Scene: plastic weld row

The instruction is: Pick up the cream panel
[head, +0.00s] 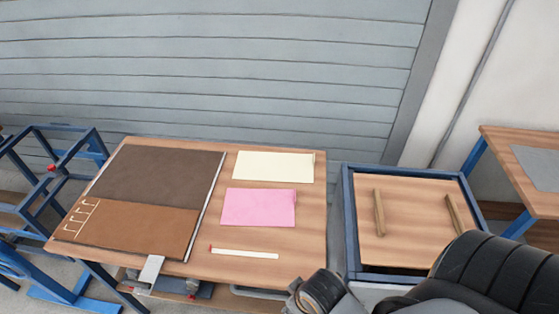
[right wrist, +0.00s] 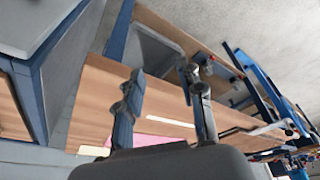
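The cream panel (head: 273,166) lies flat on the wooden table (head: 310,230), near its back edge. A pink panel (head: 259,208) lies just in front of it, and shows in the right wrist view as a pink strip (right wrist: 150,140) behind my gripper. A pale strip (right wrist: 95,150) beside that may be the cream panel; I cannot be sure. My right gripper (right wrist: 163,75) has its two fingers apart, with nothing between them. In the head view my right arm enters at lower right, away from the cream panel. My left gripper is not in view.
A thin white rod (head: 245,253) with a red end lies in front of the pink panel. Dark and brown boards (head: 160,175) cover the table's left part. A blue-framed stand (head: 347,215) with two wooden bars is at the right. A grey slatted wall (head: 210,70) stands behind.

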